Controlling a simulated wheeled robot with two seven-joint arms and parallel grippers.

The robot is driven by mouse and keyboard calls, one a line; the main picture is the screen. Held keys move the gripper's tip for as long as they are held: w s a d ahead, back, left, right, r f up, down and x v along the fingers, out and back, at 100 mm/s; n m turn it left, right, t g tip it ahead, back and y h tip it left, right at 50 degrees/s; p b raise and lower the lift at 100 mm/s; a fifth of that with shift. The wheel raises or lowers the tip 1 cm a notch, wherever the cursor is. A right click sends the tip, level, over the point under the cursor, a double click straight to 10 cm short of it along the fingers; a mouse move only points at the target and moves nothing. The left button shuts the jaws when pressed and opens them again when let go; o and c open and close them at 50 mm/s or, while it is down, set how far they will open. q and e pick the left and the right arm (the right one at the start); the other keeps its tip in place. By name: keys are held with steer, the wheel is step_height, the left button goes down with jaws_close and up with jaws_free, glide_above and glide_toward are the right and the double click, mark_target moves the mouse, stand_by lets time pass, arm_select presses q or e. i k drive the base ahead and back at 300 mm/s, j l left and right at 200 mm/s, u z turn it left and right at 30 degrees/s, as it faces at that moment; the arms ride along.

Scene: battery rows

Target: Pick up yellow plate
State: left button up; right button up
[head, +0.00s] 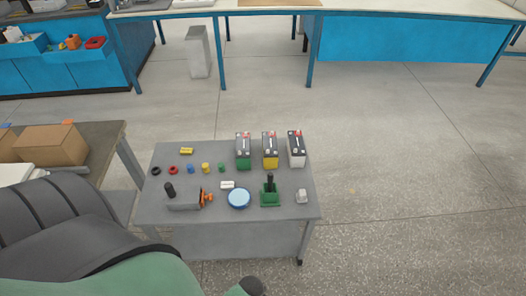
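The small flat yellow piece (186,151), which looks like the yellow plate, lies near the far left corner of the grey cart top (160,217). It has small dark marks on top and nothing touches it. Neither of my grippers can be made out in the head view, and nothing is seen holding the plate.
Black, red, blue, yellow and green small parts (190,169) lie in a row in front of the plate. Three batteries (269,150) stand at the back right.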

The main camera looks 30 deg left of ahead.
mark_target(184, 150)
steer(key=j+u, duration=0.15)
steer(key=u, duration=1.5)
steer(key=l, duration=0.15)
steer(key=k+u, duration=0.05)
